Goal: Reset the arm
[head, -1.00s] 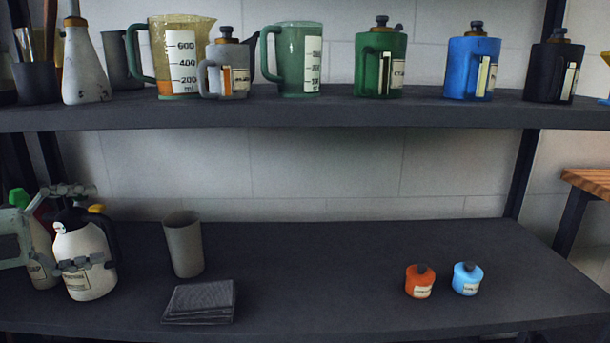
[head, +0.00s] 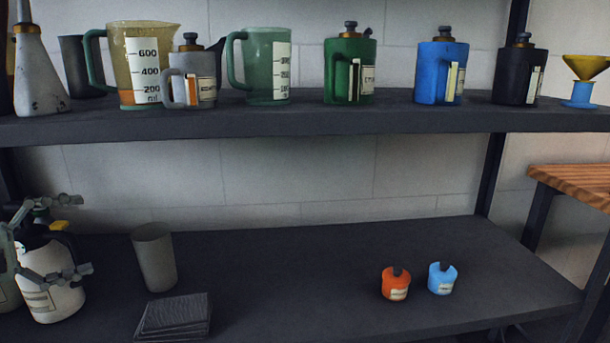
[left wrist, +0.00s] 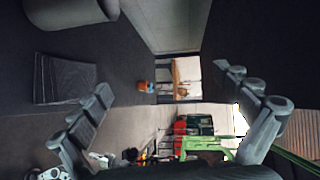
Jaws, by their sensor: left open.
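My left gripper (head: 78,236) is at the lower left of the head view. Its grey fingers are apart, one above the other, and nothing is held between them. It shows in front of a white bottle with a dark handle and yellow cap (head: 50,295); I cannot tell if it touches the bottle. In the left wrist view the two fingers of the left gripper (left wrist: 165,85) stand wide apart with empty space between. My right gripper is in neither view.
The lower shelf (head: 300,270) holds a grey cup (head: 154,258), a dark stack of cloths (head: 174,316), an orange pot (head: 395,285) and a blue pot (head: 442,279). Its middle is clear. The upper shelf (head: 300,120) carries jugs and cans. A wooden bench (head: 575,183) stands at right.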

